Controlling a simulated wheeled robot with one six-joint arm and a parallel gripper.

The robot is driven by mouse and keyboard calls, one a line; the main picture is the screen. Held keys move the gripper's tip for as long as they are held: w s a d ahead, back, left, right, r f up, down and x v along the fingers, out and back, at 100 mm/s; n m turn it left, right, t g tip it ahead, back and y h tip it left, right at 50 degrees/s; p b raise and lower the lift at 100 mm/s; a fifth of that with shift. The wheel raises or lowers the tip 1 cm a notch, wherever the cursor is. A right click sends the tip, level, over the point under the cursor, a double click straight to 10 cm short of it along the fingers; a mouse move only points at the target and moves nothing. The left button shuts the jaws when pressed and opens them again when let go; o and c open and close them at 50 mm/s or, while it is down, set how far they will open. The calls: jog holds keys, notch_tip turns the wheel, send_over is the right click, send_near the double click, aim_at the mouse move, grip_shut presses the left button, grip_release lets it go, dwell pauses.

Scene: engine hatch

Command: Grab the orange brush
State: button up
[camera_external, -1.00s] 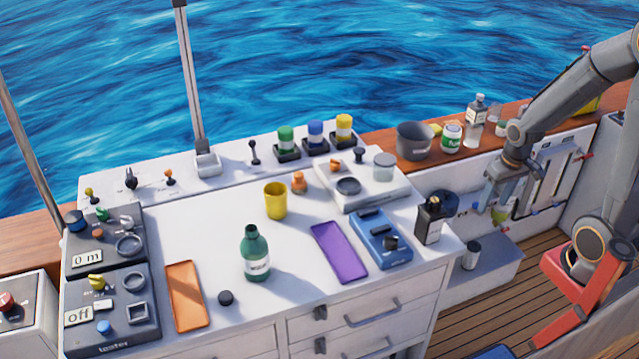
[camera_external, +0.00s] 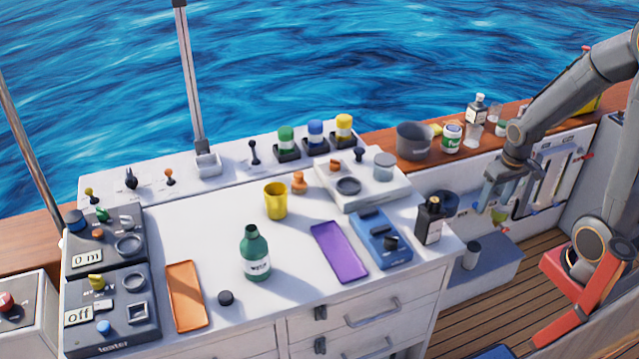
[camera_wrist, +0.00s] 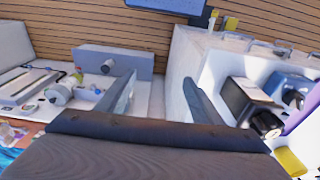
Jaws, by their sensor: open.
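I cannot pick out an orange brush for certain in either view. A small orange object (camera_external: 299,183) stands on the white counter (camera_external: 225,215) beside the yellow cup (camera_external: 276,201), but its shape is too small to tell. My gripper (camera_external: 494,203) hangs to the right of the counter, in front of the low white side wall. It is open and empty. In the wrist view its two dark fingers (camera_wrist: 158,88) are apart, with the bench and wall fittings beyond them.
Jars and bottles line the wooden ledge (camera_external: 402,163).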

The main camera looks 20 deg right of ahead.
notch_tip(320, 180, up, 6)
jog(key=f, duration=0.1)
jog(key=w+a+r+n+y+b, duration=0.1)
jog(key=w+a+n+b, duration=0.1)
jog(key=w+a, duration=0.7)
jog(key=w+a+r+n+b, duration=0.1)
jog(key=w+a+n+b, duration=0.3)
jog(key=w, duration=0.9)
jog(key=n+t+y+b, duration=0.1)
jog(key=n+y+b, duration=0.15)
jog(key=n, duration=0.25)
send_over(302, 175)
jog(key=d, duration=0.1)
notch_tip(302, 175, down, 3)
jog(key=f, duration=0.3)
jog(key=shift+d+p, duration=0.25)
jog(key=shift+p, duration=0.1)
jog(key=shift+a+f, duration=0.1)
jog(key=shift+f, duration=0.6)
jog(key=p+x, duration=0.1)
jog(key=x, duration=0.3)
jog(key=p+x, duration=0.1)
jog(key=x, duration=0.2)
jog(key=shift+s+f+p, duration=0.2)
jog(key=shift+s+p, duration=0.1)
jog(key=shift+p, duration=0.05)
